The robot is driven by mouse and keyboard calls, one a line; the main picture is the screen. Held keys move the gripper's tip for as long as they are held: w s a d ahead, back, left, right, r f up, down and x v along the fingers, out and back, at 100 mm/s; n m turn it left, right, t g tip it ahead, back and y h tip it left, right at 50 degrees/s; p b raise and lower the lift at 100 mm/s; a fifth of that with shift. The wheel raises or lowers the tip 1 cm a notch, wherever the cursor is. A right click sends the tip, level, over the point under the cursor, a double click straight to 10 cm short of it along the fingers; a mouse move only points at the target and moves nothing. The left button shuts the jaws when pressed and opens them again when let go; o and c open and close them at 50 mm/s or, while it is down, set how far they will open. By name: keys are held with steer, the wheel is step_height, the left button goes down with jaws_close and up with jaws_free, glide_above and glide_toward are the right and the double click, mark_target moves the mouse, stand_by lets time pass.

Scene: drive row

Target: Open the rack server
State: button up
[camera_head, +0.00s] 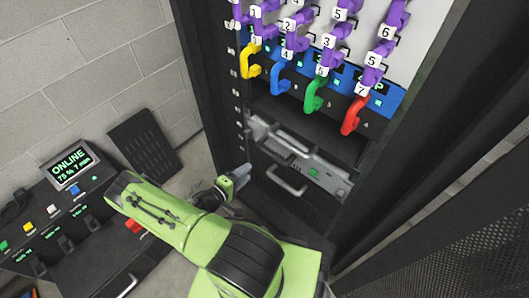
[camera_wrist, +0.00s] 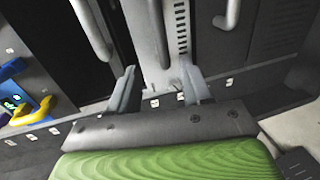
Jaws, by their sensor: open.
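The rack server (camera_head: 325,174) is a grey, silver-fronted unit low in the dark rack, with a small green light on its front. A silver bar handle (camera_head: 287,184) shows at its lower front. My gripper (camera_head: 238,178) is left of the handle, apart from it, in front of the rack's left post. In the wrist view my gripper (camera_wrist: 158,85) is open, with two grey fingers spread and nothing held between them. Pale metal bars (camera_wrist: 157,30) and a slotted silver front (camera_wrist: 181,30) lie beyond the fingertips; I cannot tell which bar is the server's handle.
Above the server are drive units with yellow (camera_head: 251,66), blue (camera_head: 281,78), green (camera_head: 314,96) and red (camera_head: 352,117) handles, and numbered purple handles higher up. A console with an "ONLINE" display (camera_head: 70,166) stands at left. A perforated dark panel (camera_head: 450,250) is at lower right.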

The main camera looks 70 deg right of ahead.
mark_target(269, 155)
steer(key=b+x, duration=0.4)
steer(key=x, duration=0.9)
steer(key=shift+s+d+f, duration=0.15)
steer(key=shift+s+d, duration=0.1)
steer(key=shift+s, duration=0.05)
steer(key=shift+s+d, duration=0.15)
steer(key=shift+d, duration=0.35)
jaws_close()
